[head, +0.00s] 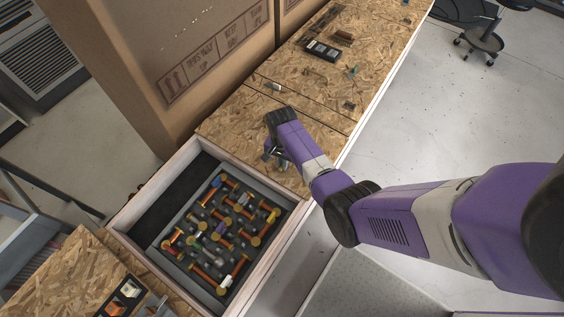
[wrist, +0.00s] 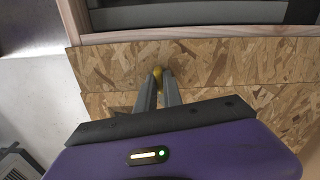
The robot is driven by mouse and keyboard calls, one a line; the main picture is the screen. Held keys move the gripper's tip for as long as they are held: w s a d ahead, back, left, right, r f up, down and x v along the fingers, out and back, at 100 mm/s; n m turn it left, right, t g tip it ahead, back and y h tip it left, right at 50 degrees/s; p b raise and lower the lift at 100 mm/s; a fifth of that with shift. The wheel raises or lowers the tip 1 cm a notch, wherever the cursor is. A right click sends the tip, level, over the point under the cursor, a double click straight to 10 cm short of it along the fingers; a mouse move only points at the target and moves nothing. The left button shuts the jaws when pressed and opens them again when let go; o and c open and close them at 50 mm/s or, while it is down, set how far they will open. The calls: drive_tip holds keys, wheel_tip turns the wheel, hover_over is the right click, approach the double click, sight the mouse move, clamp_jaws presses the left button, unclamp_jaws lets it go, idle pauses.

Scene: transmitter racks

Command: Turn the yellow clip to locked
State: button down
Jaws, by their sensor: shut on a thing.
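The board (head: 190,247) with several orange spool-like posts and small coloured clips lies in an open wooden-sided bay. A small yellow piece (head: 273,216), which looks like the yellow clip, is near the board's right corner; its turned position is too small to read. My gripper (head: 270,154) is above the chipboard just beyond the bay, apart from that piece. In the wrist view my gripper (wrist: 160,82) is shut on a small rounded yellow thing (wrist: 158,71) over the chipboard. I cannot tell what this thing is; my arm hides it in the head view.
The bay's pale wooden rim (head: 285,232) stands around the board. The chipboard bench (head: 335,85) carries a black box (head: 322,50) and small loose parts. A large cardboard box (head: 165,60) stands left of the bench. Clear floor (head: 440,110) lies to the right.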

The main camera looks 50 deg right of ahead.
drive_tip(key=shift+m, duration=0.9)
drive_tip(key=c, duration=1.5)
unclamp_jaws()
drive_tip(key=shift+r, duration=0.15)
drive_tip(key=shift+r+p, duration=0.4)
drive_tip(key=shift+r, duration=3.4)
